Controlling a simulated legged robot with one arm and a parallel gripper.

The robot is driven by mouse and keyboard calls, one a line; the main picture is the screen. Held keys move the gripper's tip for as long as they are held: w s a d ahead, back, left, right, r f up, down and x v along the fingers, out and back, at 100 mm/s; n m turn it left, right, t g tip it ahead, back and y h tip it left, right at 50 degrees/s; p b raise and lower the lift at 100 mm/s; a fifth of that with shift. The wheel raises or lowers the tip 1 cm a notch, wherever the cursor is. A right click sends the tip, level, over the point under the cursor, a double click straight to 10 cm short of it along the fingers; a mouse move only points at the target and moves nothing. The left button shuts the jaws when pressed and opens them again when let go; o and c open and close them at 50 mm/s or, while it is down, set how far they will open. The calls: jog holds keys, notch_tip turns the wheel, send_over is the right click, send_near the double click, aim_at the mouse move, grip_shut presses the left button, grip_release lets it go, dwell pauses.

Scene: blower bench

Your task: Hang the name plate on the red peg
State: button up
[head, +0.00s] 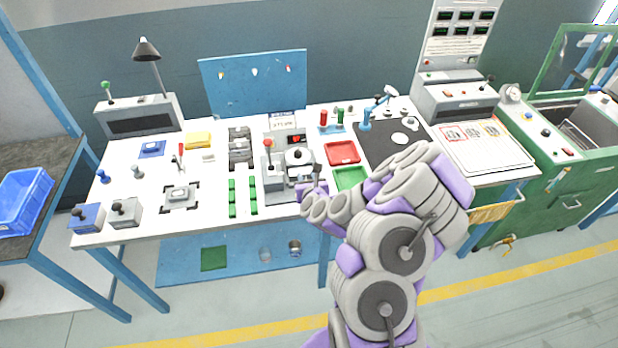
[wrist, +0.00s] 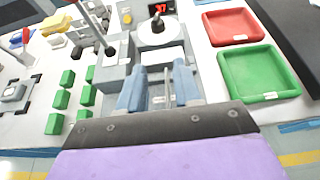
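My gripper (head: 314,188) is over the front of the bench, at the grey device with a round knob. In the wrist view, its two blue-grey fingers (wrist: 160,88) are apart, with the device between and beyond them and nothing clearly held. A blue board (head: 270,98) stands at the back of the bench, well beyond my gripper. It carries several small coloured pegs; the rightmost (head: 289,71) looks reddish, but it is too small to be sure. A small white plate with dark lettering (head: 283,120) stands before the board; I cannot tell whether it is the name plate.
The grey device (head: 299,160) has a red-knobbed lever (head: 268,145) on its left. Green blocks (head: 253,195) lie further left. A red tray (head: 342,152) and a green tray (head: 350,178) lie to the right. A lamp (head: 147,52) rises at the back left.

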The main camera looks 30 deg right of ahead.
jog(key=shift+p+v, duration=1.15)
jog(key=shift+p, duration=1.35)
jog(key=p+v, duration=0.2)
jog(key=p, duration=0.2)
jog(key=shift+a+r, duration=0.1)
jog(key=shift+a, duration=0.05)
jog(key=s+a+r+n+g+y, duration=0.2)
jog(key=a+r+n+g+y, duration=0.15)
jog(key=a+r+n, duration=0.4)
jog(key=s+a+r+n+g+y, duration=0.2)
jog(key=a+r+n+y, duration=0.2)
jog(key=a+n, duration=0.7)
jog(key=s+d+r+n+g+h, duration=0.1)
jog(key=s+r+n+g, duration=0.2)
jog(key=s+r+n, duration=0.3)
jog(key=s+d+r+n+g+h, duration=0.1)
jog(key=s+r+n+g, duration=0.2)
jog(key=s, duration=1.4)
jog(key=s+d+r+n+g+h, duration=0.1)
jog(key=s+r+n+g+h, duration=0.1)
jog(key=s+r+n, duration=0.7)
jog(key=s+n+g, duration=0.1)
jog(key=s+n, duration=0.1)
jog(key=shift+s+r+n, duration=0.2)
jog(key=shift+r+n, duration=0.15)
jog(key=shift+d+f, duration=0.1)
jog(key=shift+d, duration=0.05)
